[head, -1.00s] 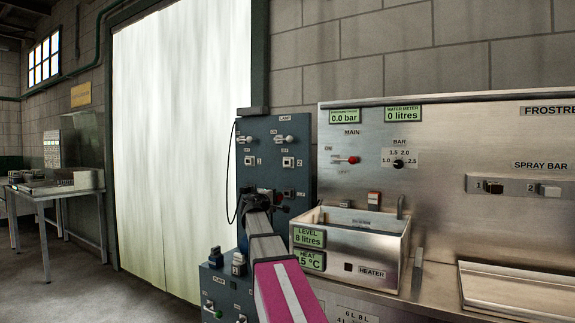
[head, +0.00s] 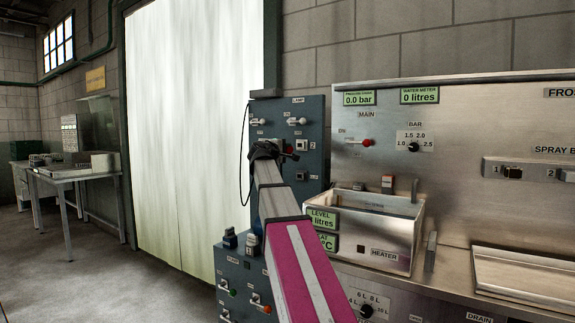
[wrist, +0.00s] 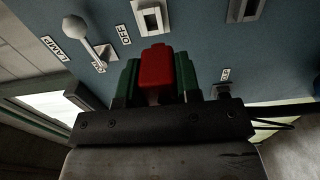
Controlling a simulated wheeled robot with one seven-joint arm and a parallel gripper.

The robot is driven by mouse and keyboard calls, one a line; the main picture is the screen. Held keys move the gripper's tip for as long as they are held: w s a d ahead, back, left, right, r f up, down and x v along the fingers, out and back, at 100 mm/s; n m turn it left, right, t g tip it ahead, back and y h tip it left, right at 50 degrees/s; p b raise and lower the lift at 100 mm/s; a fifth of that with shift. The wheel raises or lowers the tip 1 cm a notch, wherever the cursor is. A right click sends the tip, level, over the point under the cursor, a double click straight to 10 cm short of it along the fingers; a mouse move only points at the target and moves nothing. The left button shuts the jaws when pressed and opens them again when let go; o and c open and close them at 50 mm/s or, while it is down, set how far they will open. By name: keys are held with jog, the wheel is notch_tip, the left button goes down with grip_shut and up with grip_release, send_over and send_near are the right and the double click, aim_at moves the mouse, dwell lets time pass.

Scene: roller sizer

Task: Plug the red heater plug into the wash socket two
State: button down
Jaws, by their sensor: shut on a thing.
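The red heater plug (wrist: 158,68) is held between the green fingers of my gripper (wrist: 157,88) in the wrist view, its far end toward the blue panel. In the head view my gripper (head: 267,151) is in front of the blue panel (head: 315,108), level with the upper sockets. Whether the plug touches the panel cannot be told.
Lamp switches (head: 296,121) project from the panel above the sockets. A dark cable (head: 242,160) loops at its left edge. A lower blue box (head: 240,285) bears dark plugs and levers. The steel heater basin (head: 400,235) stands to the right.

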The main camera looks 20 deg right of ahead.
jog(key=shift+s+a+r, duration=0.1)
jog(key=shift+s+r, duration=0.05)
jog(key=shift+r, duration=0.5)
jog(key=shift+x, duration=2.9)
jog(key=shift+x, duration=1.5)
jog(key=c, duration=0.7)
grip_release()
jog(key=shift+c, duration=0.2)
jog(key=shift+a, duration=0.1)
jog(key=v, duration=1)
jog(key=shift+s+a, duration=0.3)
